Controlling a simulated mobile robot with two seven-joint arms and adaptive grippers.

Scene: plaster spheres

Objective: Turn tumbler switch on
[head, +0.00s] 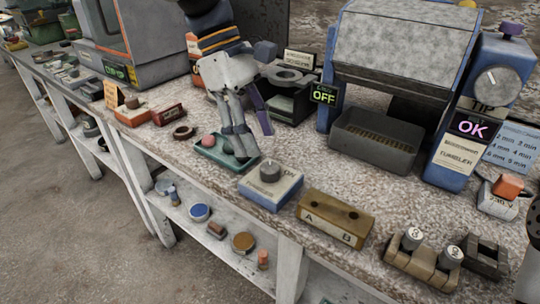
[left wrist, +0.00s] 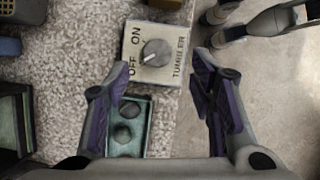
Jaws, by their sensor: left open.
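The tumbler switch (head: 270,187) is a white-topped box with a blue side and a round grey knob, standing near the front edge of the bench. In the left wrist view, the switch (left wrist: 172,72) shows ON, OFF and TUMBLER lettering, and the knob's white mark points toward OFF. My left gripper (head: 256,146) is open and empty, above and behind the switch over a green tray. In the left wrist view, its fingers (left wrist: 160,88) are apart, with the switch beyond them.
The green tray (head: 212,158) holds small balls. A wooden A/B block (head: 334,217) stands right of the switch. A narrow gap separates them.

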